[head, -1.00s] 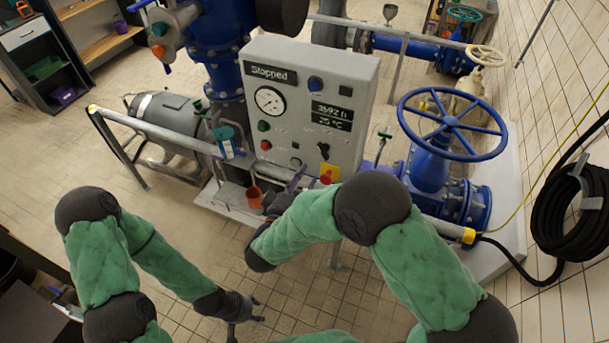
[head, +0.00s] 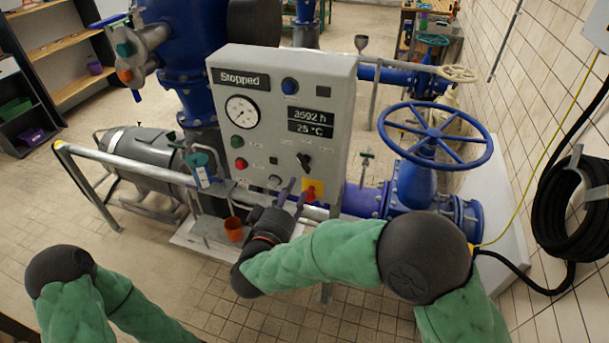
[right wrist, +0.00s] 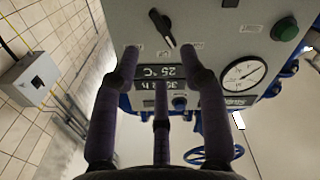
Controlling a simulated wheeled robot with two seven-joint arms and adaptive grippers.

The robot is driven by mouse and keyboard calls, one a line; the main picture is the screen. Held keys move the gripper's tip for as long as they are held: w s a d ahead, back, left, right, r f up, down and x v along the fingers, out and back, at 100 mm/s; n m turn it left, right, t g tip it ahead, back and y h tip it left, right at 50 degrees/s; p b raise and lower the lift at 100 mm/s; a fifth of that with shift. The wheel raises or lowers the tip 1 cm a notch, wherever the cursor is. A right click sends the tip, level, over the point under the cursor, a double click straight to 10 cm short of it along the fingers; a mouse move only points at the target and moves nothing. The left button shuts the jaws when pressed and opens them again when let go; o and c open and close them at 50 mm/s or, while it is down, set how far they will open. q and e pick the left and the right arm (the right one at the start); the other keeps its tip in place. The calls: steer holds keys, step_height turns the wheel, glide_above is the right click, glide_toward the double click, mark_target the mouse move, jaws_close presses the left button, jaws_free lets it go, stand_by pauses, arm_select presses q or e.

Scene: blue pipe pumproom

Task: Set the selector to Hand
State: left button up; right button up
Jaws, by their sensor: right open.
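The selector is a black knob (head: 304,162) on the lower right of the grey panel's front, above a red knob on a yellow plate (head: 313,190). It also shows in the right wrist view (right wrist: 163,28), where its handle is slanted. Small labels near it are too small to read. My right gripper (head: 292,194) is open, with its purple fingers pointing at the panel just below and left of the selector, apart from it. In the right wrist view the spread fingers (right wrist: 162,62) are empty, and the selector lies beyond their tips. My left gripper is out of view.
The panel (head: 340,85) reads "Stopped" and carries a gauge (head: 241,111), a green button (head: 236,142) and a red button (head: 241,163). A grey rail (head: 130,163) crosses below it. A blue handwheel (head: 436,135) stands at the right. An orange cup (head: 233,229) is below left.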

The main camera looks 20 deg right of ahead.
mark_target(304, 166)
steer(key=b+x, duration=0.1)
steer(key=x, duration=0.9)
steer(key=shift+w+d, duration=0.3)
jaws_close()
